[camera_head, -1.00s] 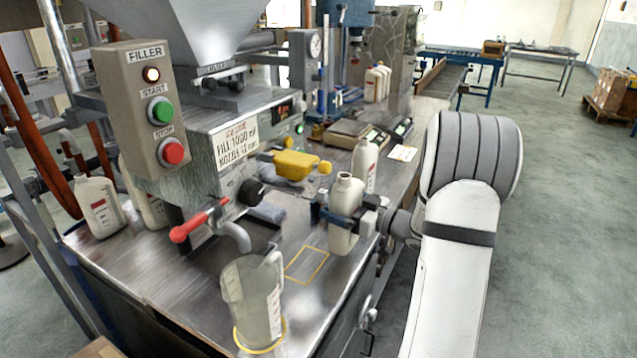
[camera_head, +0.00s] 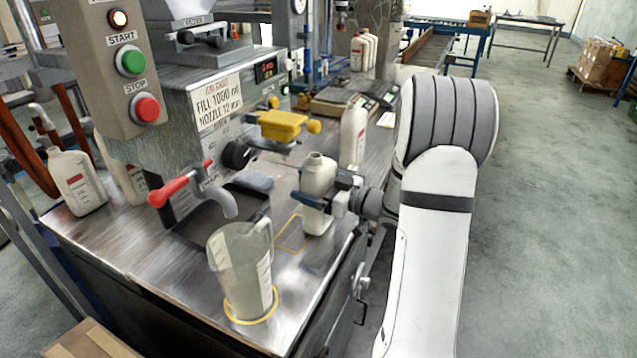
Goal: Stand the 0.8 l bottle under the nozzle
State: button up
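My gripper (camera_head: 318,200) is shut on a white, uncapped bottle (camera_head: 318,173), its fingers around the body from the right. The bottle is upright, just right of the small yellow square outline (camera_head: 290,233) on the metal bench. I cannot tell whether its base touches the bench, nor read its size. The filler's grey curved nozzle (camera_head: 227,205), with a red-handled valve (camera_head: 178,185), is to the left of the bottle. A black tray (camera_head: 212,222) lies under and behind the nozzle.
A clear measuring jug (camera_head: 240,275) stands in a yellow ring in front of the nozzle. A capped white bottle (camera_head: 353,137) stands behind the held one. The yellow part (camera_head: 283,125) sticks out from the filler. Another white bottle (camera_head: 76,183) is at left.

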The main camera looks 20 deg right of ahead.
jog(key=s+a+b, duration=0.1)
jog(key=a, duration=0.6)
jog(key=shift+f, duration=0.15)
dwell(0.3)
